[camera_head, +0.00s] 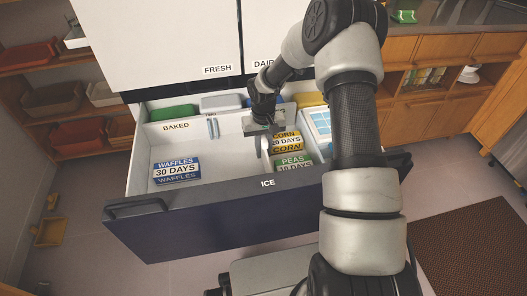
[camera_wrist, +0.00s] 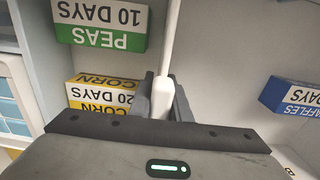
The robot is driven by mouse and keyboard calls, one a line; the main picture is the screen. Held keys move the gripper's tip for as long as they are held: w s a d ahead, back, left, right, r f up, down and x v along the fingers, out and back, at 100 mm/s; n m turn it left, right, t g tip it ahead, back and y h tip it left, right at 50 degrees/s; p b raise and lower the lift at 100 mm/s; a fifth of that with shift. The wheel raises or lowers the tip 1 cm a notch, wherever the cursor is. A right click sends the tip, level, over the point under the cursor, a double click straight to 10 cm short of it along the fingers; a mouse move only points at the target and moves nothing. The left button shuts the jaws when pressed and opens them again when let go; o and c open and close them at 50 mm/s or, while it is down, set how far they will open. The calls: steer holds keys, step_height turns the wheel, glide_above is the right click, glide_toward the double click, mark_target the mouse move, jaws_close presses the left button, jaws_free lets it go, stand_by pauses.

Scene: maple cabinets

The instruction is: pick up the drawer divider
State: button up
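The drawer divider (camera_head: 264,147) is a thin white upright panel inside the open freezer drawer, between the waffles side and the corn and peas side. In the wrist view it shows as a white strip (camera_wrist: 172,35) with a thicker white tab at its near end. My gripper (camera_wrist: 165,98) has its two dark fingers on either side of this tab, with no clear gap, so it looks shut on it.
The dark-fronted ICE drawer (camera_head: 225,206) is pulled out. A waffles box (camera_head: 176,172) lies to the left, with a corn box (camera_head: 286,142) and a peas box (camera_head: 293,163) right of the divider. A light-blue container (camera_head: 318,124) stands further right. Free drawer floor lies left of the divider.

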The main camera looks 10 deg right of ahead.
jaws_close()
steer(key=shift+r, duration=0.15)
